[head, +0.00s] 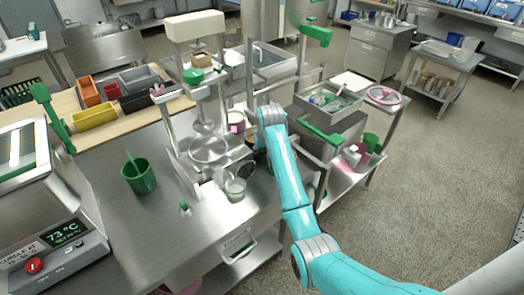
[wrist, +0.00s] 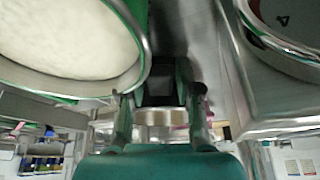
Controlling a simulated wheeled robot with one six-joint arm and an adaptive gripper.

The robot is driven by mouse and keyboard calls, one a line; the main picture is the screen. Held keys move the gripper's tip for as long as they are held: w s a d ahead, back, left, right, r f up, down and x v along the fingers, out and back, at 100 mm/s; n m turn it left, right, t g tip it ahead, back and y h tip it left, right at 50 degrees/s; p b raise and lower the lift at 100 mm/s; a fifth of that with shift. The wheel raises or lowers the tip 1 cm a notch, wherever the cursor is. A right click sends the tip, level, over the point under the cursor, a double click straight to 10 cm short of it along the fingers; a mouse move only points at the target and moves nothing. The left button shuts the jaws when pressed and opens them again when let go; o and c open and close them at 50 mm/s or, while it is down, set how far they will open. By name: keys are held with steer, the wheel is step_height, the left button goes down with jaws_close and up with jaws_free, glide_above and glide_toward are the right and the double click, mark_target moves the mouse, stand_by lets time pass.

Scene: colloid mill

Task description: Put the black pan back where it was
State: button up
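My gripper (wrist: 160,100) shows in the wrist view with its two fingers spread apart. A dark block lies between and beyond the fingers, with visible room at both sides; I cannot tell whether it is part of the black pan. In the head view my arm reaches to the right side of the steel mill on the table, and my gripper is mostly hidden behind the arm and the machine. A dark patch (head: 262,163) shows just beside my wrist there; it may be the black pan, but it is too covered to tell.
The steel mill (head: 209,150) stands close left of my arm. A glass beaker (head: 235,188) stands in front of it. A green cup (head: 138,177) is further left. A cart (head: 340,175) with trays stands at right. In the wrist view, a large pale-filled round vessel (wrist: 65,35) is close on the left.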

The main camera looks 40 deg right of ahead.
steer(key=v, duration=1.2)
steer(key=shift+f, duration=0.1)
